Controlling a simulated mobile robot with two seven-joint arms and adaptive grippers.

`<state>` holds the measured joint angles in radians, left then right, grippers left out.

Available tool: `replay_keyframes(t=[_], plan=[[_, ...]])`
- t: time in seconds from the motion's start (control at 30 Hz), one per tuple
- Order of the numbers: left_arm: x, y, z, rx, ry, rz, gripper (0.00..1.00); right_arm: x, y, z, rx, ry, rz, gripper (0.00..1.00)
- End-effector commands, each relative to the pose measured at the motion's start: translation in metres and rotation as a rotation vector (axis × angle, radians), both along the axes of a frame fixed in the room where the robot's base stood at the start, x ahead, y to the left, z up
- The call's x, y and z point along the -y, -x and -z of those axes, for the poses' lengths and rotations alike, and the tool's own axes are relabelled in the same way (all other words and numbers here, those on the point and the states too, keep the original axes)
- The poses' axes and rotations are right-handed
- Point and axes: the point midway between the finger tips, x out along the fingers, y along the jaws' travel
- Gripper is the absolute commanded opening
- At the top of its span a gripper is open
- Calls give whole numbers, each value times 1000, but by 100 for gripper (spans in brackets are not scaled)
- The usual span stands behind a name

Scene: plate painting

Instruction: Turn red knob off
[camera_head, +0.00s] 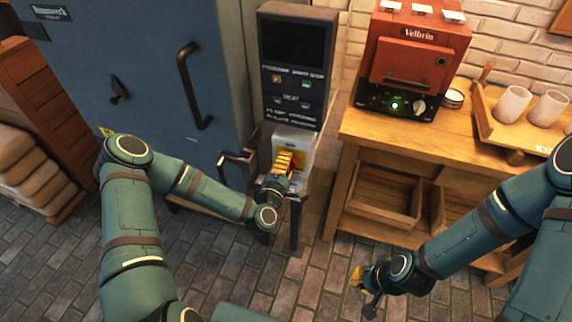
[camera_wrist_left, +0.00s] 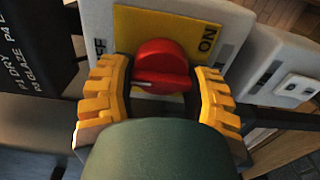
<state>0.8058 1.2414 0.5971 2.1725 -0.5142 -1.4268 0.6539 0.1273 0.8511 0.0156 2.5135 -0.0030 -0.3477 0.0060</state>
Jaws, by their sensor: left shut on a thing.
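The red knob (camera_wrist_left: 162,62) sits on a yellow plate (camera_wrist_left: 150,25) on a pale switch box (camera_head: 300,143). The plate has ON lettering at right and partly hidden lettering ending in FF at left. The knob's raised bar lies roughly crosswise in the left wrist view. My left gripper (camera_head: 284,162) is shut on the knob, its yellow ridged fingers on either side of it; the gripper also shows in the left wrist view (camera_wrist_left: 162,90). My right gripper (camera_head: 362,288) hangs low over the brick floor, away from the knob; its finger spacing is unclear.
A tall blue cabinet (camera_head: 150,75) with a dark handle stands at left. A dark control panel (camera_head: 291,65) rises above the switch box. A wooden table (camera_head: 375,125) at right bears a red kiln-like box (camera_head: 415,60) with a green light. Brick floor lies below.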

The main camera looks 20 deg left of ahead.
Motion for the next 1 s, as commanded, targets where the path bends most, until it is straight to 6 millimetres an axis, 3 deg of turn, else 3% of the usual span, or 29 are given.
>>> replay_keyframes(t=[0.23, 0.27, 0.3, 0.33, 0.73, 1.0], plan=[[0, 1, 1, -3, 2, 1, 17, 0, 0, 0, 0, 0, 0, 0], [0, 1, 1, -3, 2, 1, 66, 0, 0, 0, 0, 0, 0, 0], [0, 1, 1, -2, 2, 1, 80, 0, 0, 0, 0, 0, 0, 0], [0, 1, 1, -2, 2, 1, 83, 0, 0, 0, 0, 0, 0, 0], [0, 6, 0, -2, 0, 1, 83, 0, 0, 0, 0, 0, 0, 0], [-2, 53, 1, -5, 2, 1, 83, 0, 0, 0, 0, 0, 0, 0]])
